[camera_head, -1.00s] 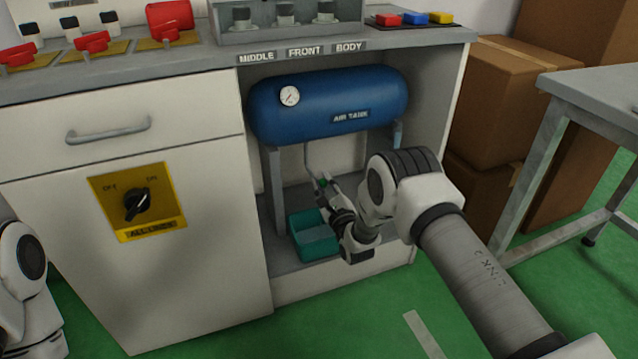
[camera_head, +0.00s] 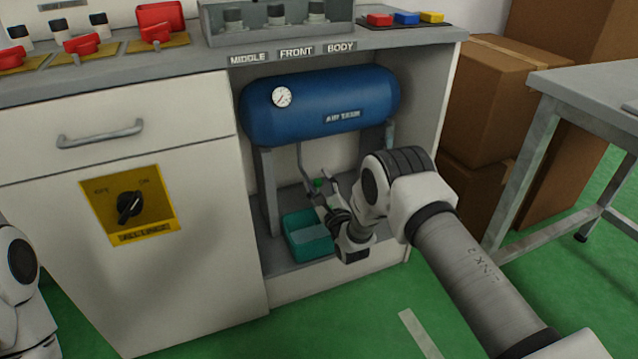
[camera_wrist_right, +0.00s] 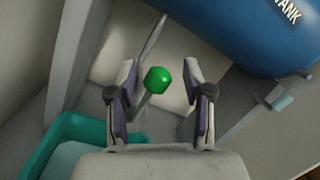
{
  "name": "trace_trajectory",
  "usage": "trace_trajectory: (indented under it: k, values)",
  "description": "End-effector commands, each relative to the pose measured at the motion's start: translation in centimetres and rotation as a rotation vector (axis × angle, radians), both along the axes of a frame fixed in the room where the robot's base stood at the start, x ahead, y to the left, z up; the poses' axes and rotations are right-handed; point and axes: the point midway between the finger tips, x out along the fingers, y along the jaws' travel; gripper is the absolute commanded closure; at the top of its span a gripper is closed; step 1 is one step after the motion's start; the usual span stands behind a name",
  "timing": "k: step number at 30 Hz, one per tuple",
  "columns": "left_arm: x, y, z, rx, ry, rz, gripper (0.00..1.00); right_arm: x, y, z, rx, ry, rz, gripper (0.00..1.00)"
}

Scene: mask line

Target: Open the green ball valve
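The green ball valve handle (camera_wrist_right: 157,80) shows in the right wrist view as a green knob on a grey stem, between the two fingers of my right gripper (camera_wrist_right: 160,100). The fingers are spread, with a visible gap on each side of the knob. In the head view, the green knob (camera_head: 318,183) is small and sits below the blue air tank (camera_head: 320,105), beside the fingers of my right gripper (camera_head: 320,188). The valve body is too small to make out. Only part of my left arm shows at the left edge; its gripper is out of view.
A teal bin (camera_head: 308,237) stands on the cabinet floor under the tank and also shows in the right wrist view (camera_wrist_right: 60,140). Tank legs (camera_head: 266,190) and the cabinet side wall bound the space. Cardboard boxes (camera_head: 500,100) and a grey table (camera_head: 590,95) stand at right.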

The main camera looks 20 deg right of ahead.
Motion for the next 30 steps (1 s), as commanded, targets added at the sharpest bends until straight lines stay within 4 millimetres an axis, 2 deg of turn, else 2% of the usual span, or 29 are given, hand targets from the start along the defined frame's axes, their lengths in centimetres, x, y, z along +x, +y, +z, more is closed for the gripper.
trace_trajectory:
  k: [4, 7, 15, 18, 22, 30]
  values:
    - [0.0, 0.0, 0.0, 0.0, 0.0, 0.0, 0.5, -0.5, 0.0, -0.2, 0.0, 0.002, 0.001, 0.5]
    - [0.0, 0.0, 0.0, 0.0, 0.0, 0.0, 0.5, -2.0, 0.0, -0.5, 0.0, 0.004, 0.0, 0.5]
    - [0.0, 0.0, 0.0, 0.0, 0.0, 0.0, 0.5, -8.7, -0.3, -1.9, 0.001, 0.005, -0.002, 0.5]
    - [0.0, 0.0, 0.0, 0.0, 0.0, 0.0, 0.5, -10.5, -0.4, -2.2, 0.0, 0.004, -0.001, 0.5]
    - [0.0, 0.0, 0.0, 0.0, 0.0, 0.0, 0.5, -11.7, -0.4, -2.4, -0.001, 0.002, -0.001, 0.5]
    - [0.0, 0.0, 0.0, 0.0, 0.0, 0.0, 0.5, -11.8, -0.4, -2.4, -0.001, -0.001, -0.001, 0.5]
